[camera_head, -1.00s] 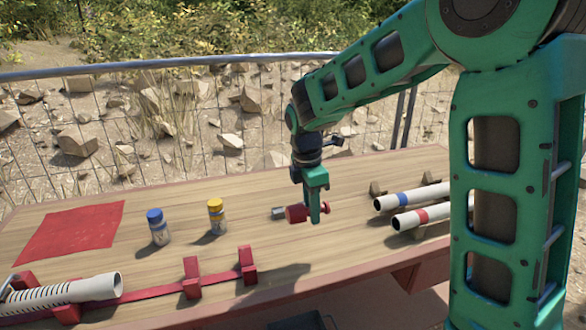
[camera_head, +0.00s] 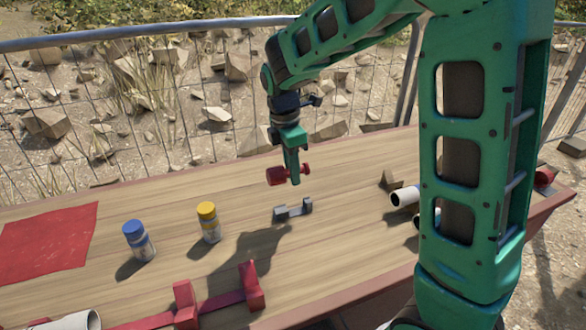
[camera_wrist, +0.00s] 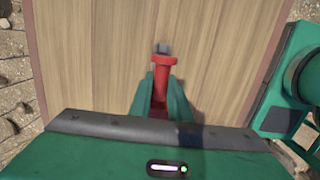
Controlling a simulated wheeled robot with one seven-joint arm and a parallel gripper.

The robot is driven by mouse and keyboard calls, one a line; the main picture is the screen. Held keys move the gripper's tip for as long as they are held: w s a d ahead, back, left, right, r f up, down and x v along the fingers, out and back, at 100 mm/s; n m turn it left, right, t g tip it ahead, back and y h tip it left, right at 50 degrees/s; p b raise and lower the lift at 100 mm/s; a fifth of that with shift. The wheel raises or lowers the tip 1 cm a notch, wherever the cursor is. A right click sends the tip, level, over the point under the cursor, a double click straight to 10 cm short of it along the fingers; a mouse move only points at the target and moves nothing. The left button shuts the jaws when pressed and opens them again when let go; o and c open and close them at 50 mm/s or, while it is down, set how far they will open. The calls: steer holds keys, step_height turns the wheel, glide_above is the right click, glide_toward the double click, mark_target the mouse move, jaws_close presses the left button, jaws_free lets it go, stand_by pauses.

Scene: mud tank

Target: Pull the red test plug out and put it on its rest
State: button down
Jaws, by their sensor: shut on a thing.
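My gripper (camera_head: 293,176) is shut on the red plug (camera_head: 275,175) and holds it above the wooden table. The plug lies about level between the fingers, with its wider red end to the left and a smaller red knob to the right. The plug also shows between the green fingers in the wrist view (camera_wrist: 165,66). A small grey bracket with two uprights (camera_head: 293,210), which looks like the rest, stands empty on the table below the gripper. In the wrist view a small grey piece shows just beyond the plug; I cannot tell what it belongs to.
A blue-capped bottle (camera_head: 140,242) and a yellow-capped bottle (camera_head: 208,223) stand left of the bracket. Red holders (camera_head: 250,288) are at the front. White pipes (camera_head: 404,197) at right are partly hidden by my arm. A red sheet (camera_head: 48,242) lies at left.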

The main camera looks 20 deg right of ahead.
steer(key=shift+d, duration=0.35)
steer(key=shift+d+f, duration=0.1)
steer(key=shift+f, duration=4.2)
steer(key=shift+f, duration=0.4)
steer(key=c, duration=1.6)
jaws_free()
